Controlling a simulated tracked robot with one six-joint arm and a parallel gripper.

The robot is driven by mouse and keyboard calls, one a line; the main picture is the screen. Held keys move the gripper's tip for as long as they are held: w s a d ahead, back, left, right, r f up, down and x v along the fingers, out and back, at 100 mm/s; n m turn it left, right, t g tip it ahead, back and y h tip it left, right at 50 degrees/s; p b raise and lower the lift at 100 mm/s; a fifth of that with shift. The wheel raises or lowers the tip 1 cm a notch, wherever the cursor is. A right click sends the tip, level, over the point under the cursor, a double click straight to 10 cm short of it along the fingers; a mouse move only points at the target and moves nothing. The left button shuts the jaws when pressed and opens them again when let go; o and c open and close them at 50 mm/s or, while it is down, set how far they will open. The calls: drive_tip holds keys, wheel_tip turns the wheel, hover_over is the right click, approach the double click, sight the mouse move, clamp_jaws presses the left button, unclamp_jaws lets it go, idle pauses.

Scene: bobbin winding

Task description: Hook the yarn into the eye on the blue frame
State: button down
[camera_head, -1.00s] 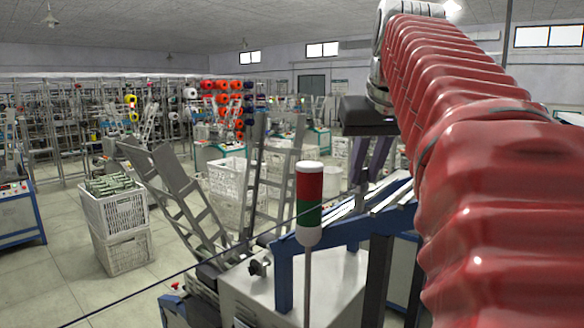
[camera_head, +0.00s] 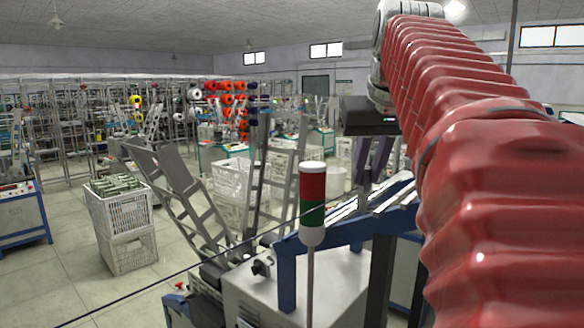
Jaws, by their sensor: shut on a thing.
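The blue frame (camera_head: 352,226) of the winding machine stands right of centre, partly behind my arm. I cannot make out the eye on it. The yarn (camera_head: 165,278) is a thin dark line. It rises from the lower left edge, past the signal lamp, toward my gripper. My gripper (camera_head: 373,172) hangs at the end of my red-sleeved arm, its dark fingers pointing down above the blue frame. It is shut on the yarn, but the fingertips and the held end are too small and dark to see clearly.
A red and green signal lamp (camera_head: 312,203) on a thin pole stands in front of the blue frame. A grey machine box (camera_head: 262,293) is below it. Stacked white crates (camera_head: 128,252) stand on the floor at left. Grey slanted racks (camera_head: 180,200) rise behind the machine.

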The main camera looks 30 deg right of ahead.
drive_tip(key=shift+w+a+f+y, duration=0.15)
drive_tip(key=shift+w+f, duration=0.1)
drive_tip(key=shift+f, duration=0.25)
drive_tip(key=shift+w+a+f+y, duration=0.1)
drive_tip(key=shift+w+f+y, duration=0.1)
drive_tip(key=shift+f, duration=0.3)
drive_tip(key=shift+w+a, duration=0.2)
drive_tip(key=shift+w, duration=0.1)
drive_tip(key=shift+w+a, duration=0.15)
drive_tip(key=shift+w, duration=0.95)
drive_tip(key=shift+w, duration=0.25)
drive_tip(key=shift+w+a+r, duration=0.15)
drive_tip(key=shift+w+r, duration=0.05)
drive_tip(key=shift+w, duration=0.15)
